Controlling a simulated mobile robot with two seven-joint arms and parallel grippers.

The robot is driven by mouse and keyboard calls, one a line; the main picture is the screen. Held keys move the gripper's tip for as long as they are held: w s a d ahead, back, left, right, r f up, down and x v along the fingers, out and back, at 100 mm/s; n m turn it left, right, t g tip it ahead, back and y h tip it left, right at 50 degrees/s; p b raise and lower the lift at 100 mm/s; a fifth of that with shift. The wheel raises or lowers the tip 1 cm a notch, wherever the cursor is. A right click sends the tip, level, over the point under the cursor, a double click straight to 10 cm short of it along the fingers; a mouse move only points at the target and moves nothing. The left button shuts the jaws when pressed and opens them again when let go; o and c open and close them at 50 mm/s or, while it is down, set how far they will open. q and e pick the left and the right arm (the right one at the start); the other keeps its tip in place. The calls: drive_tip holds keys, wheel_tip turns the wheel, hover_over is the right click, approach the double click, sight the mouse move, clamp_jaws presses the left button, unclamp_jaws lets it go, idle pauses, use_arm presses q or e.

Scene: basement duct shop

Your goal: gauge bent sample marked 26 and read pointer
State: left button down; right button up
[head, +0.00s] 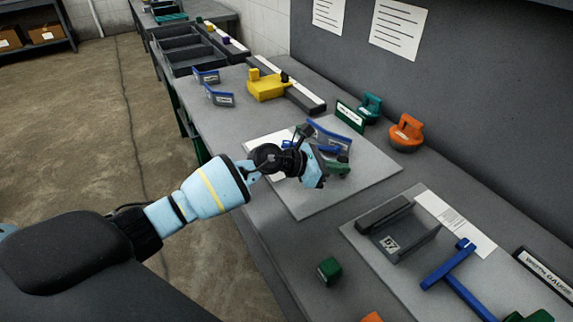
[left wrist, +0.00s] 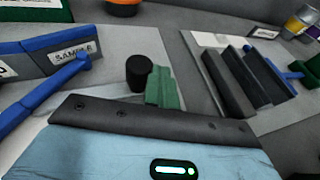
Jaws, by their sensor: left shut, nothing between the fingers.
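My left gripper (head: 313,178) is shut and empty, low over the front of a light grey board (head: 300,206) on the bench. Behind it on that board stands a blue-edged bent sample (head: 330,134). In the left wrist view its face carries a label reading SAMPLE (left wrist: 72,54); I cannot make out a 26. A blue bar (left wrist: 45,97) lies against it, with a black round knob (left wrist: 138,72) and a green block (left wrist: 163,88) to its right. My gripper partly hides these in the head view, and no pointer reading is legible. My right gripper is not in view.
Two more bent samples (head: 219,97) (head: 206,76) and a yellow tool (head: 265,86) stand farther back. A green sign (head: 349,117) and an orange weight (head: 406,131) are behind the board. A second board holds a grey channel (head: 419,243) and a blue gauge (head: 456,272). A green cube (head: 329,270) is near the front edge.

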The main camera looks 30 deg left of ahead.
use_arm(q)
drive_tip(key=shift+w+d, duration=0.25)
drive_tip(key=shift+w, duration=0.15)
drive_tip(key=shift+w+d, duration=0.1)
drive_tip(key=shift+w, duration=0.1)
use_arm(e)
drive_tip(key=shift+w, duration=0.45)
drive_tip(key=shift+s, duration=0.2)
use_arm(q)
drive_tip(key=shift+s, duration=0.1)
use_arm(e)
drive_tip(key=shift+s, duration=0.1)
